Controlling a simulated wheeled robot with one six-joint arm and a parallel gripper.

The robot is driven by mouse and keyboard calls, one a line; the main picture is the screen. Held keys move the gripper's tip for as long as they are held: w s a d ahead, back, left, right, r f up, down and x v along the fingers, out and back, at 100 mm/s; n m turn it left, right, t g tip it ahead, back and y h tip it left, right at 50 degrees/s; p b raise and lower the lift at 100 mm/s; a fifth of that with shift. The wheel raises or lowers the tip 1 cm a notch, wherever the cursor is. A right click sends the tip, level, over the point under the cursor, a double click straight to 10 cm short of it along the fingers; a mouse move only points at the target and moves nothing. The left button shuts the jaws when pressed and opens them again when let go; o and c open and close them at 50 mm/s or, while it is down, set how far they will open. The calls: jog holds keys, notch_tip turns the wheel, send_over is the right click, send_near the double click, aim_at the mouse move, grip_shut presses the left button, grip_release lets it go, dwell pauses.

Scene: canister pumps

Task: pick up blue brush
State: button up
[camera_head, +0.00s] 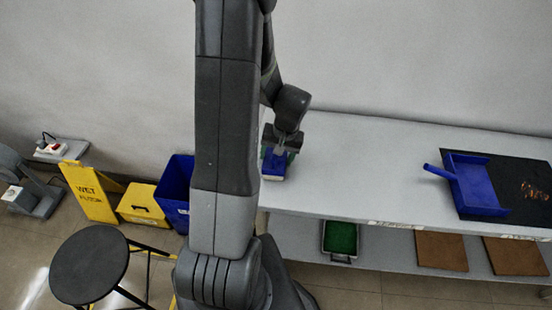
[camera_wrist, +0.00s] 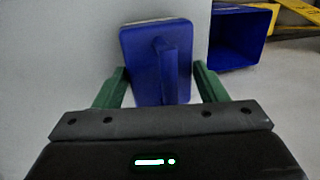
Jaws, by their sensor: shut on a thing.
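The blue brush (camera_head: 273,165) is at the left end of the grey table, with a pale strip along its lower edge. In the wrist view the blue brush (camera_wrist: 133,60) shows a flat block and a raised handle, between the two green fingers of my gripper (camera_wrist: 160,82). My gripper (camera_head: 279,150) is at the brush from above and is shut on it. Its exact contact with the brush is hard to see. I cannot tell whether the brush touches the table.
A blue dustpan (camera_head: 472,185) lies on a black mat (camera_head: 510,172) with brown bits at the table's right. The table (camera_head: 350,175) is clear between. A blue bin (camera_head: 176,190), yellow box (camera_head: 143,204) and black stool (camera_head: 88,265) stand left. A green tray (camera_head: 340,238) is on the lower shelf.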

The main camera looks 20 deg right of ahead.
notch_tip(320, 180, up, 10)
dwell(0.5)
jog(key=o, duration=0.4)
jog(key=shift+c, duration=1.2)
jog(key=shift+f, duration=0.1)
